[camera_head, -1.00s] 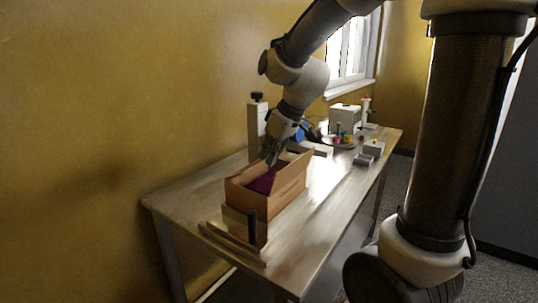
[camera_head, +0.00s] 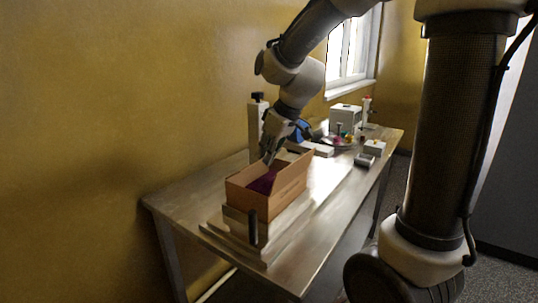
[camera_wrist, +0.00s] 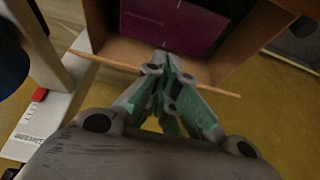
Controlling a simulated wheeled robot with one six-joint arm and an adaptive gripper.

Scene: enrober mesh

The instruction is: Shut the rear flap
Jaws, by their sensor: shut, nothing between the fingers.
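An open cardboard box (camera_head: 285,193) stands on a low fixture on the table, with a purple item (camera_head: 263,182) inside. In the wrist view the box wall (camera_wrist: 96,22) and the purple item (camera_wrist: 165,22) show at the top. A thin cardboard edge (camera_wrist: 215,89), which looks like the rear flap seen edge-on, runs across behind the fingers and sticks out past the box on both sides. My gripper (camera_head: 267,161) is shut and empty at the box's far end; its fingertips (camera_wrist: 158,62) are close to that edge. I cannot tell whether they touch it.
A pale post (camera_head: 255,128) with a black knob stands behind the box, near the wall. A black upright (camera_head: 253,226) stands at the box's near end. Farther back are a white machine (camera_head: 345,117), a tray with coloured items and small grey blocks (camera_head: 364,160).

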